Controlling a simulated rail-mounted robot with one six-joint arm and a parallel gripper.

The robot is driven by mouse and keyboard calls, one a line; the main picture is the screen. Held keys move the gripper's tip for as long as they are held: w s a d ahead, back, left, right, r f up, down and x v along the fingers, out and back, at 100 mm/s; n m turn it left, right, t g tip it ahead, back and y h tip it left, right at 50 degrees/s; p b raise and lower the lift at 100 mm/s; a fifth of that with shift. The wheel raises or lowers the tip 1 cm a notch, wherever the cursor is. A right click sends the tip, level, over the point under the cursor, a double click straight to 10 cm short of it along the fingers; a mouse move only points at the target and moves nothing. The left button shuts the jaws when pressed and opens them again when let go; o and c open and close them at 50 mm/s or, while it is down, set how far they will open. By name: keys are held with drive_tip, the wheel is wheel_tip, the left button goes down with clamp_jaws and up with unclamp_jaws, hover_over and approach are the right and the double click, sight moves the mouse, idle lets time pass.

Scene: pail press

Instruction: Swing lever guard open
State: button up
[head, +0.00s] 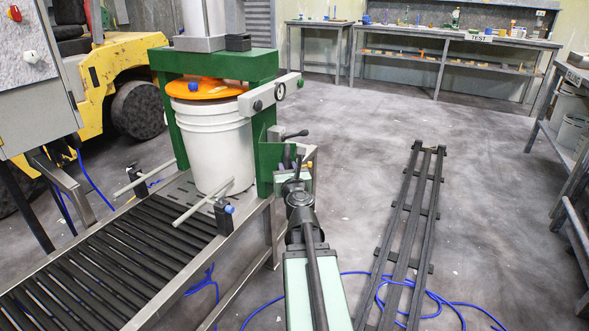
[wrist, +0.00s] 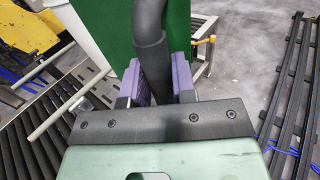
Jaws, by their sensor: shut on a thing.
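The green press (head: 220,65) stands over a white pail (head: 222,150) with an orange lid (head: 205,90). A black curved handle (wrist: 150,50) rises from between my gripper's (wrist: 166,85) purple jaws, in front of a green panel (wrist: 105,22). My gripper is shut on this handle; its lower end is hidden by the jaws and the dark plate. In the head view my gripper (head: 290,162) is at the press's right side, largely hidden by my own arm. A black lever (head: 295,134) sticks out just above it. I cannot tell which part is the lever guard.
A roller conveyor (head: 110,262) runs to the front left, with pale rods (head: 203,201) beside the pail. A dark rail track (head: 405,235) lies on the floor at right, with blue cable (head: 440,300) across it. Open floor (head: 350,125) lies behind.

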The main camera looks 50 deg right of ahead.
drive_tip(key=shift+w+a, duration=0.3)
drive_tip(key=shift+a, duration=0.35)
drive_tip(key=shift+w+a, duration=0.3)
drive_tip(key=shift+a, duration=0.3)
drive_tip(key=o, duration=1)
drive_tip(key=shift+c, duration=0.2)
